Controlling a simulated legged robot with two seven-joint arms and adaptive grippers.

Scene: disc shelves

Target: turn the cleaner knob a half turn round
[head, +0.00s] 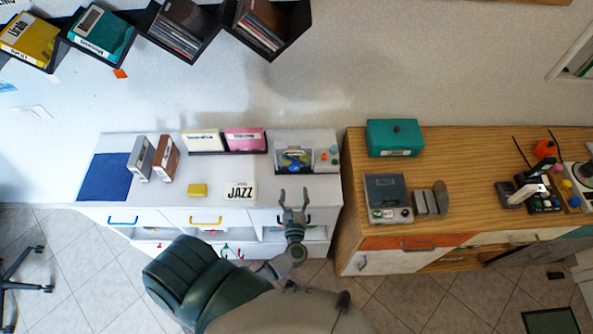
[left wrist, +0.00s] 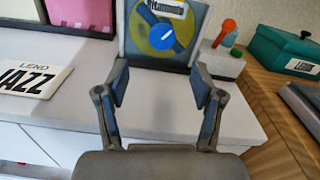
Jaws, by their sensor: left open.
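The cleaner (head: 295,160) is a grey box on the right end of the white cabinet. In the left wrist view its front holds a yellow-green disc (left wrist: 137,38) with a blue knob (left wrist: 161,37) at the centre. My left gripper (head: 293,192) is open and empty, in front of the cleaner at the cabinet's front edge. In the left wrist view its two fingers (left wrist: 160,90) stand apart below the knob, not touching it. My right gripper is not in view.
A JAZZ card (head: 240,191) and yellow block (head: 197,190) lie to the left. A teal box (head: 393,138) stands on the wooden cabinet to the right. Disc shelves (head: 228,16) hang above.

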